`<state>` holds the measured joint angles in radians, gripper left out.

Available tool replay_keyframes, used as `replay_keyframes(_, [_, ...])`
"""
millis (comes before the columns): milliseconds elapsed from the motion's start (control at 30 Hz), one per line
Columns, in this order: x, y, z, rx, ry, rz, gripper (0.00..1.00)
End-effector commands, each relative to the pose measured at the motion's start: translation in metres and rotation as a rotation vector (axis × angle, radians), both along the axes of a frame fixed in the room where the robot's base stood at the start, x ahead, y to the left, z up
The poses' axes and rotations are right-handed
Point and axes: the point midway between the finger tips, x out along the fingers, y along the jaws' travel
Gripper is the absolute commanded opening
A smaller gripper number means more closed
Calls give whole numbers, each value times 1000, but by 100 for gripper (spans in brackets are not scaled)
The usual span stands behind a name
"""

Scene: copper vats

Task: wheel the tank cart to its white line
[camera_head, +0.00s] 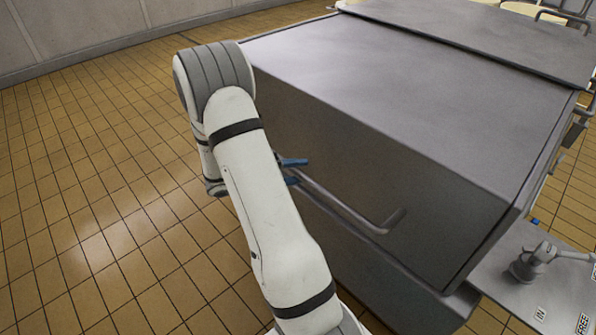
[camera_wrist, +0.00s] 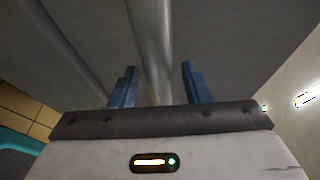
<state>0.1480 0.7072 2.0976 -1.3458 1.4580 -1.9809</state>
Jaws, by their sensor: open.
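The tank cart (camera_head: 420,90) is a large grey metal box that fills the middle and right of the head view. A grey bar handle (camera_head: 345,206) runs along its near side and bends back to the wall at its right end. My gripper (camera_head: 298,171) is at the left part of this handle, its blue fingers apart. In the wrist view, a metal bar (camera_wrist: 150,45) passes between the two open fingers of my gripper (camera_wrist: 160,80), with a gap on each side. My arm hides part of the cart's left side. No white line shows in either view.
Open tan tiled floor (camera_head: 90,200) lies to the left, up to a pale wall (camera_head: 80,30). At lower right, a metal plate (camera_head: 500,275) beside the cart carries a grey fitting (camera_head: 535,262) and small labels. Pale round tops (camera_head: 525,8) show at the back right.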

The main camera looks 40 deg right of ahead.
Motion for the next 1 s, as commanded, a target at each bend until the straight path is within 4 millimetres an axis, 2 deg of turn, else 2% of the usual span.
replay_keyframes(200, [0,0,0,0,0,1,43])
replay_keyframes(733, [0,1,0,1,0,1,0])
replay_keyframes(1000, [0,1,0,1,-1,2,0])
